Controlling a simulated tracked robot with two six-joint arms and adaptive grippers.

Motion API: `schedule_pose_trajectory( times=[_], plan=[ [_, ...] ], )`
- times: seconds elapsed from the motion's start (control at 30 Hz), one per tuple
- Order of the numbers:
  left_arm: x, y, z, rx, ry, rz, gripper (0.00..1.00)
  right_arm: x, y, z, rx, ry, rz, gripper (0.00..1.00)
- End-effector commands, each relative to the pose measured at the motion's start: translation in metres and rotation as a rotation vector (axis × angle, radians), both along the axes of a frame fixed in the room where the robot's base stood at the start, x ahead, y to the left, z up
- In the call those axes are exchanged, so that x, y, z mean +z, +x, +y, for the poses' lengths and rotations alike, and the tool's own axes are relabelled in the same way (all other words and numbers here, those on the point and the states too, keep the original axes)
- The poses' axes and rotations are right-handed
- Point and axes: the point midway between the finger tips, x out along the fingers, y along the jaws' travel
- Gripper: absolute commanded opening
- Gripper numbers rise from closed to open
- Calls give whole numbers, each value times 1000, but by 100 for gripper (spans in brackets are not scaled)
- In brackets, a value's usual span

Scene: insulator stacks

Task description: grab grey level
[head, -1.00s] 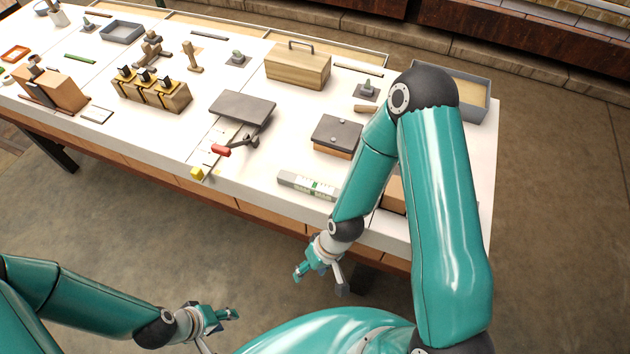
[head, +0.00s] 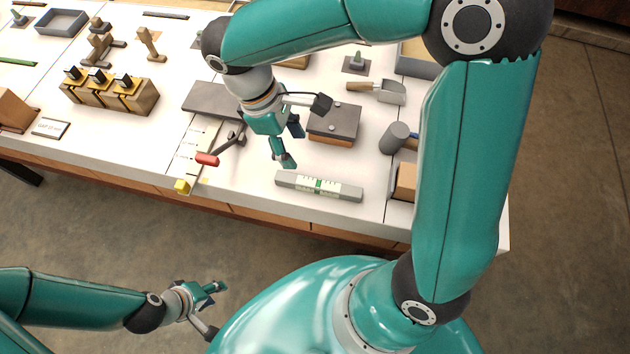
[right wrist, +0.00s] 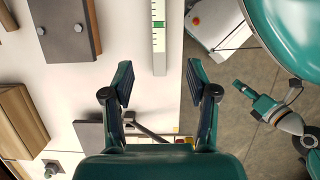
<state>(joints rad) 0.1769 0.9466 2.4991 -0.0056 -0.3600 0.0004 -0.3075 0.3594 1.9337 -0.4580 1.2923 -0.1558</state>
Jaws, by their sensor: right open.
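The grey level (head: 319,186) lies flat near the front edge of the white table in the head view, with a pale scale and a green vial in its middle. It also shows in the right wrist view (right wrist: 159,40), ahead of the jaws, with its far end cut off by the frame. My right gripper (head: 301,133) is open and empty above the table, behind and left of the level. Its two fingers also show in the right wrist view (right wrist: 158,88), apart, with the level's near end just beyond them. My left gripper (head: 215,304) is off the table's front, at the lower left; its jaw state is unclear.
A dark-topped box (head: 334,122) stands just behind the level. A lever with a red handle (head: 207,159) and a yellow block (head: 182,186) lie to its left. A mallet (head: 396,137) and a wooden block (head: 406,180) are to its right.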

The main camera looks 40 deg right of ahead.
Motion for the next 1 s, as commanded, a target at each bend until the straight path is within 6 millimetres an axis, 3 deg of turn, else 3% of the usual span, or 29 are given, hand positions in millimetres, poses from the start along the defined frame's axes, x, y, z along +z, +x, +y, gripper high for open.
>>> schedule_pose_trajectory(
  times=[0.4, 0.73, 1.0],
  plan=[
    [-7, 0, 0, -1, 0, 0, 40, -82, -24, -24, -25, 0, 7, 58],
    [-6, 0, 0, 0, 0, 0, 40, -105, -29, -28, -26, 2, 5, 58],
    [-7, 0, 0, 0, 0, 0, 40, -140, -36, -35, -27, 2, 6, 58]
  ],
)
